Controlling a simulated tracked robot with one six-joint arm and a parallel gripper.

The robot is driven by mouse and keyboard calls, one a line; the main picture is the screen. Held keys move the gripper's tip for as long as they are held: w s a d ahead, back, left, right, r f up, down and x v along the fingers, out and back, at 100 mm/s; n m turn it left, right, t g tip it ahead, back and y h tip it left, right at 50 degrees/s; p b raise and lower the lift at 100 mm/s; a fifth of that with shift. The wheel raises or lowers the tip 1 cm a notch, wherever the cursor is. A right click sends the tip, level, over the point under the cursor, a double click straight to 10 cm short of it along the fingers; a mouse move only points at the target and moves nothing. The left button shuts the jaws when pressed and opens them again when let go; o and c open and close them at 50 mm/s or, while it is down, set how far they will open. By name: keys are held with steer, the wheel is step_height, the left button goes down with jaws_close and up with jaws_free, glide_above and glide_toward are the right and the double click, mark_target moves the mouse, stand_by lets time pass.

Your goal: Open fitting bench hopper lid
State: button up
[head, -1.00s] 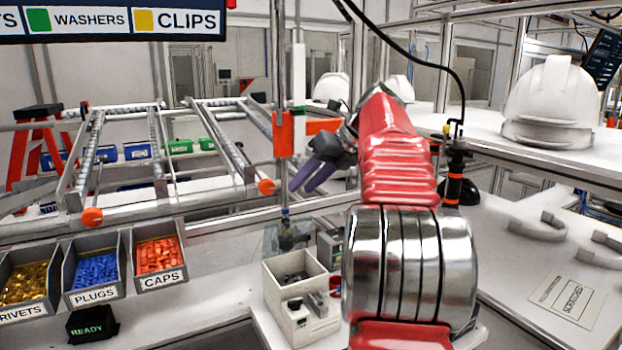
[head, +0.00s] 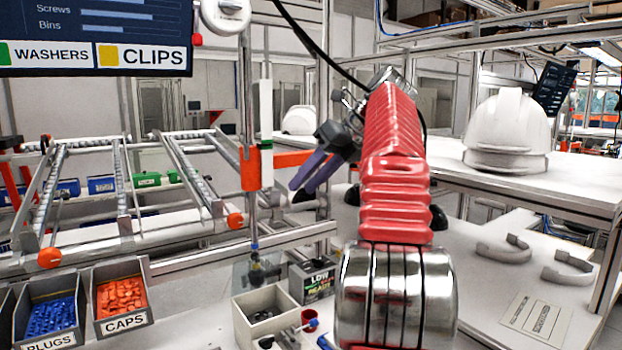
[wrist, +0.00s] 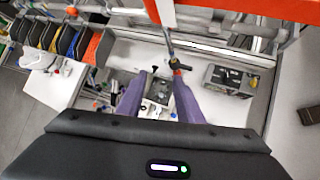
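My gripper (head: 304,180) has two purple fingers and hangs in the air above the bench, left of my red arm. In the wrist view, the fingers stand apart with nothing between them (wrist: 156,80). A similar dark box shows in the wrist view, right of the fingers (wrist: 232,79). I cannot tell for sure whether this box is the hopper, and no lid can be clearly made out. An open beige bin (head: 262,312) with small parts stands in front of it.
Bins of orange caps (head: 122,302) and blue plugs (head: 50,320) stand at lower left. An orange-clamped post (head: 250,169) rises close to the left of the gripper. A roller rack (head: 120,200) fills the left. A white helmet (head: 508,132) sits on the right shelf.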

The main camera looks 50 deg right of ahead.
steer(key=shift+s+d+r, duration=0.1)
steer(key=shift+s+r, duration=0.2)
steer(key=shift+r, duration=0.05)
steer(key=shift+c, duration=0.5)
